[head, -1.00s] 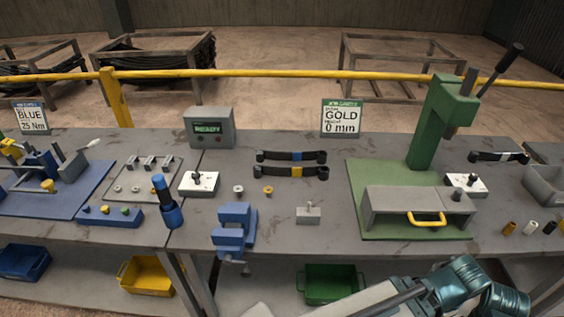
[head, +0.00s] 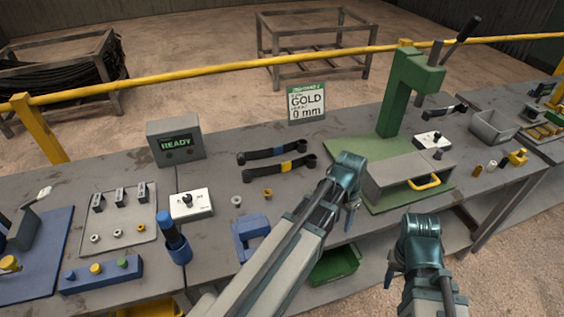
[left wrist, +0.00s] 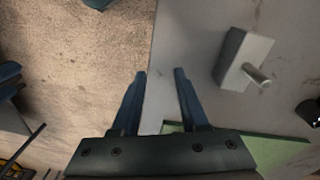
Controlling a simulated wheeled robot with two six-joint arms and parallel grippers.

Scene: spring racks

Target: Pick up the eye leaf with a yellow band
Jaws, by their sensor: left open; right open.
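The eye leaf with a yellow band (head: 300,163) is a dark strip with a rolled end, lying on the grey bench. My right gripper (head: 396,272) is at the front right, off the bench, open and away from the leaves.
A green press (head: 407,100) with a grey guard box (head: 405,178) stands right of the leaves. A blue vise (head: 246,236) is at the front edge. A grey block with a pin (left wrist: 243,60) is near my left fingers. A GOLD 0 mm sign (head: 306,103) stands behind.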

